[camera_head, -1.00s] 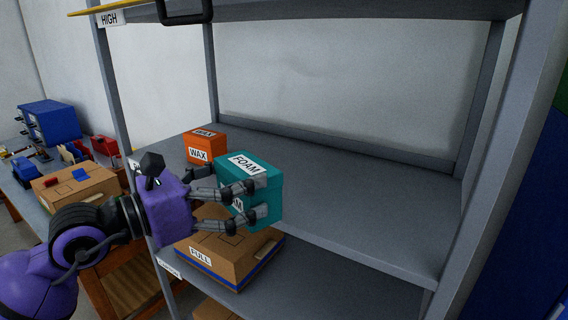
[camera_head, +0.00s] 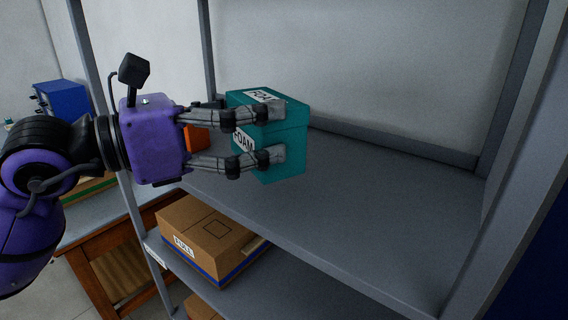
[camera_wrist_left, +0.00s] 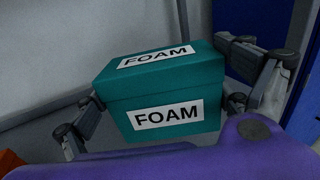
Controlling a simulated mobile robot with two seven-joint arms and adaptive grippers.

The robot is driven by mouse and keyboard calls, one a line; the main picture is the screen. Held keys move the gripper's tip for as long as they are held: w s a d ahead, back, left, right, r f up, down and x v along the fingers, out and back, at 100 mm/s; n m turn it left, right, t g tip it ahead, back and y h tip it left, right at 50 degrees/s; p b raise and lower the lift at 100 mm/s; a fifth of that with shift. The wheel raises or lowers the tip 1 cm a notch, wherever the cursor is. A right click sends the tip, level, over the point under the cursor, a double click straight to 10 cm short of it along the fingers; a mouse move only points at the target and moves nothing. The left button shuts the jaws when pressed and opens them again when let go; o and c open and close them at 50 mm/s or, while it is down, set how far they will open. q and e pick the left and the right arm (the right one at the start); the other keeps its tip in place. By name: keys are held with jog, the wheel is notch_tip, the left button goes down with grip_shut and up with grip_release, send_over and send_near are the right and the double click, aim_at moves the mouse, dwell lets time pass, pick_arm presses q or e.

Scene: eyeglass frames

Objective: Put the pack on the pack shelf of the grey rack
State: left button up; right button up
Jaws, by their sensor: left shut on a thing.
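The pack is a teal box labelled FOAM (camera_head: 290,147), also large in the left wrist view (camera_wrist_left: 160,92). My left gripper (camera_head: 270,132) is shut on it, with fingers on two opposite sides. The box is in front of and above the middle shelf (camera_head: 340,205) of the grey rack; I cannot tell whether it touches anything. An orange box (camera_head: 196,140) is on that shelf, mostly hidden behind the gripper fingers. My right gripper is not in view.
A brown box labelled FULL (camera_head: 207,236) sits on the lower shelf (camera_head: 290,290). A rack post (camera_head: 105,110) stands behind my left arm, another at the right (camera_head: 510,190). The middle shelf is bare to the right. A blue drawer unit (camera_head: 62,99) stands at the back left.

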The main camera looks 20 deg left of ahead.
pick_arm(q)
jog(key=shift+w+a+f+b, duration=0.15)
jog(key=shift+w+f+b, duration=0.2)
jog(key=shift+w+b, duration=0.15)
jog(key=shift+w, duration=0.35)
jog(key=shift+w+f+b, duration=0.2)
jog(key=shift+w+b, duration=0.1)
jog(key=shift+b, duration=0.2)
jog(key=shift+w+d+f+b, duration=0.1)
jog(key=shift+w+d+b, duration=0.1)
jog(key=shift+b, duration=0.1)
jog(key=w, duration=0.1)
jog(key=w+f, duration=0.1)
jog(key=w, duration=0.2)
jog(key=shift+w+f, duration=0.1)
jog(key=shift+f, duration=0.25)
jog(key=w+f, duration=0.1)
jog(key=f, duration=0.1)
jog(key=w+f, duration=0.2)
jog(key=f, duration=0.1)
jog(key=w+f, duration=0.2)
jog(key=f, duration=0.1)
jog(key=shift+f, duration=0.5)
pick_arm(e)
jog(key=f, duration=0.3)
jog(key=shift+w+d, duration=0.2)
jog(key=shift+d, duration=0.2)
